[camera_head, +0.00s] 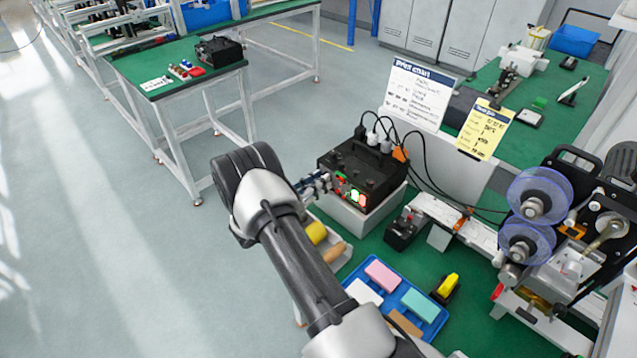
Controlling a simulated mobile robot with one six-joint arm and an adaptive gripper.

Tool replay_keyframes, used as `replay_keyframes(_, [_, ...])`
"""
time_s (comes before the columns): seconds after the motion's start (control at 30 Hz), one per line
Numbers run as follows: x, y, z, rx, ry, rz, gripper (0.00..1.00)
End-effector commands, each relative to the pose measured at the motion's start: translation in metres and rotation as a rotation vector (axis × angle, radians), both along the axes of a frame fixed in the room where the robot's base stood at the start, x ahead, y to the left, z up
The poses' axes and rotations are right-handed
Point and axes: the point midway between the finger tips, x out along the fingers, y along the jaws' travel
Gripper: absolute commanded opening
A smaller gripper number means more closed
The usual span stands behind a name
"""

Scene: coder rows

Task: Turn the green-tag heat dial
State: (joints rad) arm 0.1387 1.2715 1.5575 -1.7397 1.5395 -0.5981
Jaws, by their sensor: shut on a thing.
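A black control box (378,172) with lit green and red switches (359,198) on its front stands on a light block on the green bench. My gripper (327,180) is at the left of the box's front panel, beside a small green and red patch (341,179). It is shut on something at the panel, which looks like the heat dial. The fingers and arm hide most of the dial, and its tag is too small to read.
A blue tray (436,322) with colored blocks lies on the bench below the box. Machinery with clear reels (541,196) stands at the right. Cables run from the box's top. Two signs (418,95) stand behind. Open floor lies left.

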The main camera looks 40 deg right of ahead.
Motion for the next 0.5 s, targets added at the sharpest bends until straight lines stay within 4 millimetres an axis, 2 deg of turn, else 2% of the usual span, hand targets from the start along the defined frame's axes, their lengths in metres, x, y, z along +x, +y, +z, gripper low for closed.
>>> replay_keyframes(0.2, [-0.0004,0.0002,-0.0005,-0.011,0.139,0.000,0.00])
replay_keyframes(0.5, [-0.0004,0.0002,-0.0008,-0.019,0.240,0.000,0.00])
